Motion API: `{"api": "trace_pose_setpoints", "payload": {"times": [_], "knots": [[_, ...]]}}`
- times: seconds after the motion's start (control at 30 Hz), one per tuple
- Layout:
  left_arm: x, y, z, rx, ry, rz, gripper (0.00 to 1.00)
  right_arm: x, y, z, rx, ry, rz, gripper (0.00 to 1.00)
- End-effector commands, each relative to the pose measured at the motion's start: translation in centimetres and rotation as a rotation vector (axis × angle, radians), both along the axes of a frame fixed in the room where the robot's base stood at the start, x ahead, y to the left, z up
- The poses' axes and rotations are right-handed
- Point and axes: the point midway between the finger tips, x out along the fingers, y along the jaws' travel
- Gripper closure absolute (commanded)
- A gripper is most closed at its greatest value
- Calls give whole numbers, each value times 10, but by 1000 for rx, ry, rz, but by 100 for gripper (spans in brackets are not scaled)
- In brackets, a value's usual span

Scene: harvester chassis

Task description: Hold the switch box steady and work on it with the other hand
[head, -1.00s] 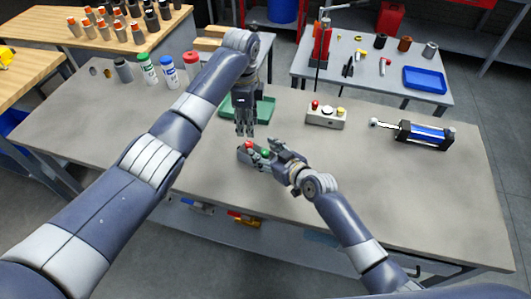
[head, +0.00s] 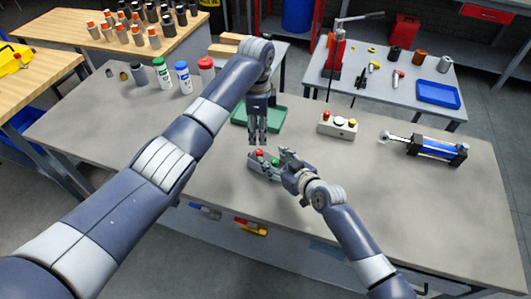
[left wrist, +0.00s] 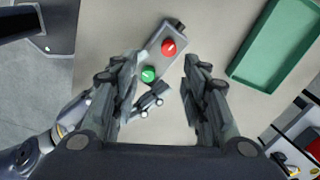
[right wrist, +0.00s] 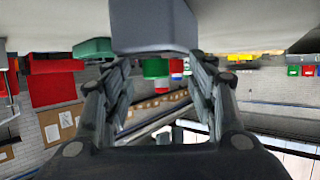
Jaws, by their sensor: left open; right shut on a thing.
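The switch box (head: 263,174) is a small grey box with a red button and a green button on top. It is at the middle of the grey workbench. My right gripper (head: 284,163) is shut on its right end, beside the green button; the box also fills the top of the right wrist view (right wrist: 152,25). My left gripper (head: 257,141) is open and points down above the box, close to the red button. In the left wrist view the box (left wrist: 159,58) lies past the open fingers, with nothing between them. Whether the box touches the bench is unclear.
A green tray (head: 272,118) lies just behind the box. A second button box (head: 325,128) and a blue-black cylinder (head: 432,148) are to the right. Several capped bottles (head: 184,78) stand back left.

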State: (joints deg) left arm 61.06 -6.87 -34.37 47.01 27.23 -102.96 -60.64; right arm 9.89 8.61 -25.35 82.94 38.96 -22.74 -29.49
Motion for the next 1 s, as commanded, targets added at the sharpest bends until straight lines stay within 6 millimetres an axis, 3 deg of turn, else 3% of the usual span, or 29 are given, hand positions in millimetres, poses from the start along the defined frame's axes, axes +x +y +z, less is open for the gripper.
{"api": "trace_pose_setpoints", "payload": {"times": [0.03, 0.7, 1.0], "knots": [[1, 0, 1, -1, -1, 69, 59, -7, -2, -15, -12, 30, 4, 90], [12, 0, 17, -3, 0, 1339, 59, -7, -2, -15, -11, 30, 4, 91], [13, 0, 17, -3, 1, 1576, 59, -7, -2, -15, -10, 31, 4, 91]]}}
